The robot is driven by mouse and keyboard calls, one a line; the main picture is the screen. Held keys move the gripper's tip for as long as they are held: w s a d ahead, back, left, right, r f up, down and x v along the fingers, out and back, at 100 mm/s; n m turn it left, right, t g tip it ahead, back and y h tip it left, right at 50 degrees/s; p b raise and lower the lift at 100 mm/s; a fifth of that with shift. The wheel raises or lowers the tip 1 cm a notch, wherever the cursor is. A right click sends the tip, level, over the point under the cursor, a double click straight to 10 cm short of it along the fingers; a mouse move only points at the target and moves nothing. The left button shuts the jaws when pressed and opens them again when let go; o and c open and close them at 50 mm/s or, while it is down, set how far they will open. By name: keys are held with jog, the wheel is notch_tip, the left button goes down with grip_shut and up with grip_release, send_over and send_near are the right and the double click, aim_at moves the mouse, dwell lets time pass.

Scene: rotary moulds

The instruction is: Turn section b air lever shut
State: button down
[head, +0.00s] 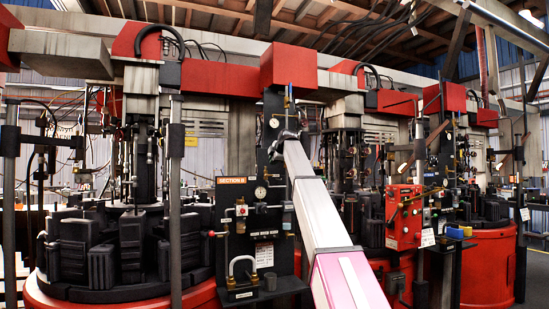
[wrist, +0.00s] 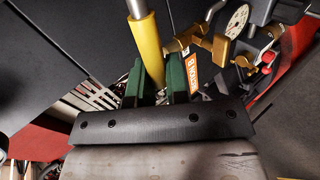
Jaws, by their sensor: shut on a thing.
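In the wrist view, the green fingers of my gripper (wrist: 163,72) are closed around the lower end of a yellow-sleeved lever handle (wrist: 146,38). A bare grey rod continues from its top. The exact contact is partly hidden by the fingers. In the head view, my gripper (head: 286,136) is small and dark at the end of my pale arm, in front of a dark upright panel (head: 272,112). The lever cannot be made out clearly there. The orange Section B sign (head: 231,181) is lower left of my gripper; it also shows in the wrist view (wrist: 190,68).
Brass valve fittings (wrist: 213,46) and a round gauge (wrist: 237,20) are close to the right of my fingers. The head view shows a gauge (head: 260,192) on the Section B panel. A red control box (head: 403,217) stands right of my arm. Black moulds (head: 90,245) fill the left.

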jog(key=shift+f+n+h, duration=0.4)
jog(key=shift+f+h, duration=0.1)
jog(key=shift+f, duration=0.25)
jog(key=c, duration=1.1)
grip_release()
jog(key=v, duration=1.1)
jog(key=shift+a+f, duration=0.1)
jog(key=shift+f, duration=0.05)
